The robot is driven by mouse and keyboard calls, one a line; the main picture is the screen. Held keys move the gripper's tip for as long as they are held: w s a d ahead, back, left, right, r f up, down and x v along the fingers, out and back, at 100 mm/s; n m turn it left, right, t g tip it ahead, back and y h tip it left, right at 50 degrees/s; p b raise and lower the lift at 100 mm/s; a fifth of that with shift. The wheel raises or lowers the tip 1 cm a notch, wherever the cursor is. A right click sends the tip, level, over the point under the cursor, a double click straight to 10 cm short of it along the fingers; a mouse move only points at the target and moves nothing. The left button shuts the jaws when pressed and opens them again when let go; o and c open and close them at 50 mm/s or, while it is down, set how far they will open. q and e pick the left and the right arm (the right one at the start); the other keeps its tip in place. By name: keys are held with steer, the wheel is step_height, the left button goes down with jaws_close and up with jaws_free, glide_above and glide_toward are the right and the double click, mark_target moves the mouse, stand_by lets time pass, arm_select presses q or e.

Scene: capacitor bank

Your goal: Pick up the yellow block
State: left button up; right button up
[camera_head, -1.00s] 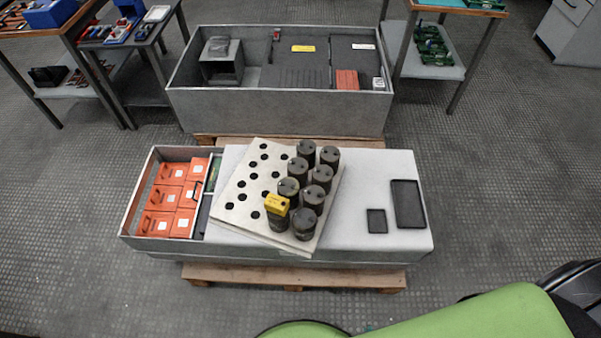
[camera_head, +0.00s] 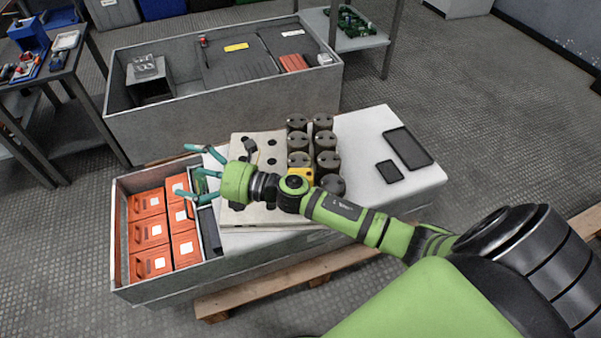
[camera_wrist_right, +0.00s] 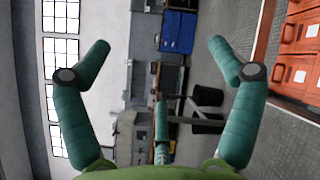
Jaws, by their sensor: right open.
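The yellow block (camera_head: 307,174) is mostly hidden behind my right arm in the head view; only a small part shows beside the dark cylinders (camera_head: 298,141). My right gripper (camera_head: 187,172) is open and empty, to the left of the block. Its teal fingers point left, over the region between the orange boxes and the perforated plate. In the right wrist view my open fingers (camera_wrist_right: 160,62) are spread with nothing between them. The yellow block does not show in the wrist view. My left gripper is not in view.
The perforated plate (camera_head: 241,140) holds several dark cylinders. Orange boxes (camera_head: 150,231) fill the grey bin at left and also show at right in the wrist view (camera_wrist_right: 297,73). Two black trays (camera_head: 407,148) lie on the right. A grey crate (camera_head: 215,108) stands behind.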

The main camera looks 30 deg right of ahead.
steer(key=s+a+r+n+g+y+b, duration=0.1)
steer(key=s+a+n+g+y, duration=0.2)
steer(key=n+g, duration=0.55)
steer(key=n+g+h+b, duration=0.45)
steer(key=n+h, duration=1.25)
steer(key=n, duration=0.6)
glide_above(301, 174)
steer(key=shift+m+t, duration=0.25)
steer(key=shift+t, duration=0.15)
steer(key=f, duration=0.7)
steer(key=shift+s+f, duration=0.15)
steer(key=shift+s, duration=0.05)
steer(key=f, duration=0.4)
steer(key=f+b, duration=0.1)
steer(key=f, duration=0.1)
steer(key=shift+w+f, duration=0.2)
steer(key=shift+w, duration=0.05)
steer(key=c, duration=1.8)
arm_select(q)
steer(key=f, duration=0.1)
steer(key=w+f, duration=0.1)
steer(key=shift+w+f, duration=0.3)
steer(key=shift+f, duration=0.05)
arm_select(e)
steer(key=shift+r, duration=0.1)
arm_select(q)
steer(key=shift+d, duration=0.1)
arm_select(e)
steer(key=shift+r, duration=0.1)
